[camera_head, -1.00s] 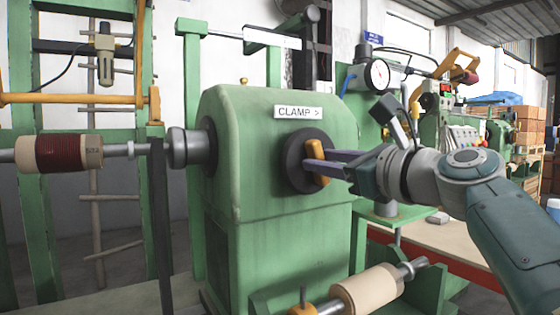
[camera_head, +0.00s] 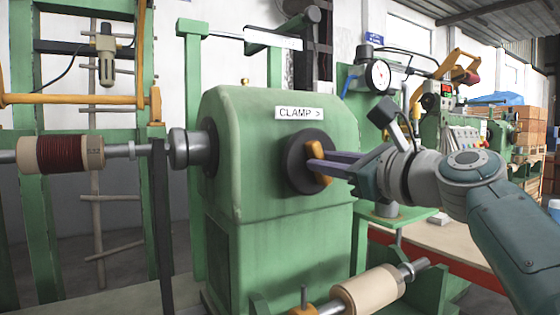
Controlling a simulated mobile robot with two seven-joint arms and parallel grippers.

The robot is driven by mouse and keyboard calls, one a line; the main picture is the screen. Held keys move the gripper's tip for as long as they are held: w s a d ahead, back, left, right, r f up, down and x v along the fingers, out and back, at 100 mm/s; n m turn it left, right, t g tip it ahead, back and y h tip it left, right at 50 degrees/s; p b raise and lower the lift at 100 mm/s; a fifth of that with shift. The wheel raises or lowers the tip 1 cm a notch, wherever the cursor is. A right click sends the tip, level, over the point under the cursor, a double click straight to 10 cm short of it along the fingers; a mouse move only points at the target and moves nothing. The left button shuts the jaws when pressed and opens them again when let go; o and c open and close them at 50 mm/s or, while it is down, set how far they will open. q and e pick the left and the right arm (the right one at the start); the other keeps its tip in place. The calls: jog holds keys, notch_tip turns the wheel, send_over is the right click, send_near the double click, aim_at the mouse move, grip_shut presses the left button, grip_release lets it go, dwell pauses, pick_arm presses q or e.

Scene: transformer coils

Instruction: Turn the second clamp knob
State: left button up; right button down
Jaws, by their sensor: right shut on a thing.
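The clamp knob is an orange bar handle (camera_head: 316,152) on a dark round disc (camera_head: 298,171). The disc sits on the right face of the green machine housing (camera_head: 270,190), below a white "CLAMP >" label (camera_head: 299,113). In the head view the orange bar is tilted, its top leaning left. My right gripper (camera_head: 322,167) reaches in from the right and is shut on the orange bar, with a finger across its middle. The far finger is mostly hidden. My left gripper is not in view.
A shaft with a copper-wound coil (camera_head: 62,153) enters the housing from the left. A cream spool (camera_head: 368,291) lies on a shaft low in front. A dial gauge (camera_head: 377,75) stands behind my right wrist. A bench (camera_head: 440,243) is behind my right arm.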

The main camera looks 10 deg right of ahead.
jog(key=n+b, duration=0.1)
jog(key=n, duration=0.9)
jog(key=f+n+b, duration=0.1)
jog(key=n, duration=0.9)
jog(key=n+b, duration=0.1)
jog(key=n, duration=1)
jog(key=shift+d+f, duration=0.1)
jog(key=shift+f, duration=0.05)
dwell(0.4)
jog(key=c, duration=0.8)
grip_release()
